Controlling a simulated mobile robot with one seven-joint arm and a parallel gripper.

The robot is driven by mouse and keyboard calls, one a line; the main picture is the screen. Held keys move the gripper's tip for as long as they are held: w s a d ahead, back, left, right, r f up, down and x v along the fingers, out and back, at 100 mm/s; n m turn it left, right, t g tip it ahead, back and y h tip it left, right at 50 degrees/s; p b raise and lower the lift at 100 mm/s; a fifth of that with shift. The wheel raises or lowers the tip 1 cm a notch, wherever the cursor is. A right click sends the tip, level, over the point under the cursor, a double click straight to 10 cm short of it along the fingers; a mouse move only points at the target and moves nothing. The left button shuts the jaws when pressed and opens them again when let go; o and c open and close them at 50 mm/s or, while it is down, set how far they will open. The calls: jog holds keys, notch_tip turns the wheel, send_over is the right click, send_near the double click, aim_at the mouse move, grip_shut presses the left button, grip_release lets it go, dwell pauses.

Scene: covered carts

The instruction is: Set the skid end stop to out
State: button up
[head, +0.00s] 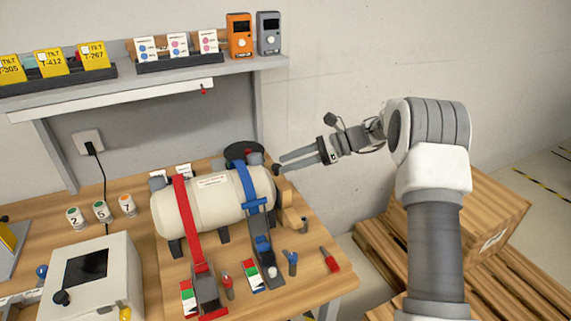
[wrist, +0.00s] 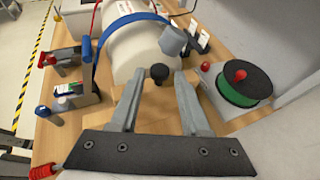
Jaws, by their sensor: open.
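A cream tank (head: 215,205) lies on its side on the bench, strapped by a red strap (head: 186,215) and a blue strap (head: 247,185). At its right end is a tan wooden piece (head: 291,217), which looks like the skid end stop; I cannot tell its setting. My gripper (head: 281,163) is open and empty at the tank's right end. In the wrist view a black knob (wrist: 159,72) shows between the open fingers (wrist: 157,80), beyond the tips or near them. The tan wood below it is partly hidden by the fingers.
A green spool (wrist: 243,88) stands right of the fingers in the wrist view. A red-handled tool (head: 330,260) lies near the bench's right edge. A shelf (head: 150,84) overhangs the back. Wooden pallets (head: 480,260) stand right of the bench.

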jog(key=shift+a+f, duration=0.3)
jog(key=shift+a, duration=0.3)
grip_shut()
dwell(1.1)
